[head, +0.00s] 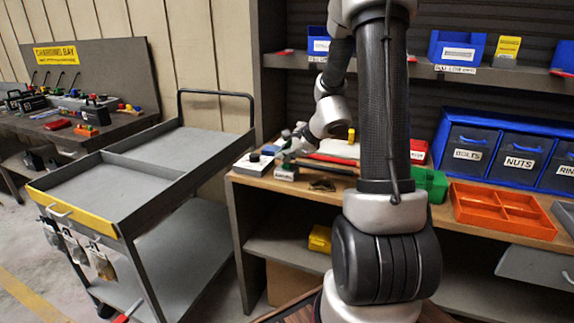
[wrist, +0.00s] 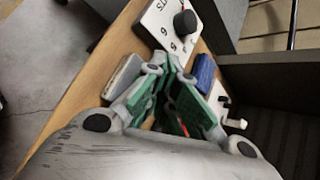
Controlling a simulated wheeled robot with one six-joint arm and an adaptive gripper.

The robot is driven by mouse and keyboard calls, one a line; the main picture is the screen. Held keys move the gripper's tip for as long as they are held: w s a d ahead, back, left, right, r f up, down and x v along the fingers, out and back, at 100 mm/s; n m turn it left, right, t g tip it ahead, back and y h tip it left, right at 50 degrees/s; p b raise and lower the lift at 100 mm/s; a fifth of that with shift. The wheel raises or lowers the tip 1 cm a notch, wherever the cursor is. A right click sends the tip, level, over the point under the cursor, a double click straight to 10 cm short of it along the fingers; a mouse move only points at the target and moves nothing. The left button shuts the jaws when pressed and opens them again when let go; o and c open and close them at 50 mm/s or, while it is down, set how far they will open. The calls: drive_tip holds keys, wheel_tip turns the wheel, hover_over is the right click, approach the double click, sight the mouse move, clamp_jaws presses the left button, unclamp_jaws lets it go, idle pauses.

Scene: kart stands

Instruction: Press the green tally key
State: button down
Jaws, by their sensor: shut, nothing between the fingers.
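My gripper (wrist: 172,72) is shut and empty, its fingers carrying green pads, pointing down at the wooden bench top. In the head view my gripper (head: 288,152) is small, at the bench's left end. I cannot make out the green tally key for certain; the fingers and their green pads cover the spot between the small blocks. A grey-white block (wrist: 124,76) lies left of the fingers and a blue block (wrist: 204,72) right of them. Whether the fingertips touch anything cannot be told.
A white dial plate with a black knob (wrist: 185,22) lies beyond the fingertips. A white switch box (wrist: 217,102) stands to the right. The bench's left edge is close. An orange tray (head: 502,210) and a green box (head: 430,184) stand farther right; a grey cart (head: 150,190) stands left.

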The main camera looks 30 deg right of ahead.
sight(285, 165)
drive_tip(key=shift+r, duration=0.6)
drive_tip(key=shift+r, duration=2.55)
drive_tip(key=s+a+n+g, duration=0.2)
drive_tip(key=s+n, duration=0.4)
drive_tip(key=s, duration=0.1)
drive_tip(key=s+a+n+g, duration=0.2)
drive_tip(key=s+n+g, duration=0.1)
drive_tip(key=s+n, duration=0.3)
drive_tip(key=s+a+r+n+h, duration=0.1)
drive_tip(key=s+r+n, duration=0.3)
drive_tip(key=s, duration=0.4)
drive_tip(key=s+a+r+n+h, duration=0.1)
drive_tip(key=s+r+n+h, duration=0.1)
drive_tip(key=s+r+n, duration=0.3)
drive_tip(key=shift+s+r+n+t, duration=0.15)
drive_tip(key=shift+s+n+t, duration=0.25)
drive_tip(key=shift+s+n, duration=1.25)
